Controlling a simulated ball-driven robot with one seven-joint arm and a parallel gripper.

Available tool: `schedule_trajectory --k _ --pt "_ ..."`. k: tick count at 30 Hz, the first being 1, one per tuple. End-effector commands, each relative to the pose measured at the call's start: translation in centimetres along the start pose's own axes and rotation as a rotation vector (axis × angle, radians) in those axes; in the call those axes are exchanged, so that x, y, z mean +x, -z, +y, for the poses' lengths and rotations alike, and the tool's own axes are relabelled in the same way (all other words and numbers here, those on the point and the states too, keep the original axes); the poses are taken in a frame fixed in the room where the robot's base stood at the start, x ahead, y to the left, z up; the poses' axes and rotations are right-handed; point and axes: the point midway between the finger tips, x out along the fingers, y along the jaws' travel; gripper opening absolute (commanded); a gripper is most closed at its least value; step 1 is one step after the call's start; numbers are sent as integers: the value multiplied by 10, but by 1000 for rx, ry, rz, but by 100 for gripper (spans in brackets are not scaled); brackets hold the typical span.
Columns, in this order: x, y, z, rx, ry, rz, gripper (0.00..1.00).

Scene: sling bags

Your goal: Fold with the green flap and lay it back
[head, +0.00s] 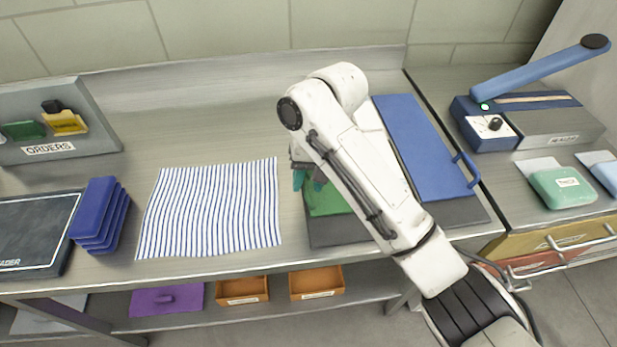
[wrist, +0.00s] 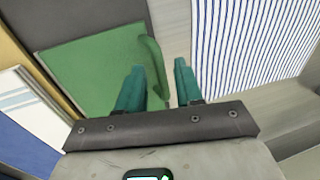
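The green flap (head: 326,202) lies flat on the left part of a dark grey board, partly hidden by my arm. In the wrist view the green flap (wrist: 90,65) shows a raised green handle (wrist: 152,62) along its edge nearest the striped cloth. My gripper (head: 309,180) is over that edge. In the wrist view its two teal fingers (wrist: 160,80) are apart, with the handle's near end showing between them. I cannot tell whether either finger touches it. A pale piece with blue stripes (wrist: 25,92) lies beyond the flap, hidden from the head view.
A blue flap (head: 425,150) with a handle lies on the right. A blue-striped cloth (head: 212,208) lies flat left of the board. A stack of blue pieces (head: 100,213) stands further left. A sealer with a raised blue lever (head: 540,70) stands at the right.

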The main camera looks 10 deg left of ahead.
Motion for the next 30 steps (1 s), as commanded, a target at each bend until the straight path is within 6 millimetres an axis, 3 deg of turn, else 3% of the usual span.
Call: schedule_trajectory --k 11,30 --pt "0 0 0 0 0 0 0" --pt "-2 2 -6 -1 14 -1 0"
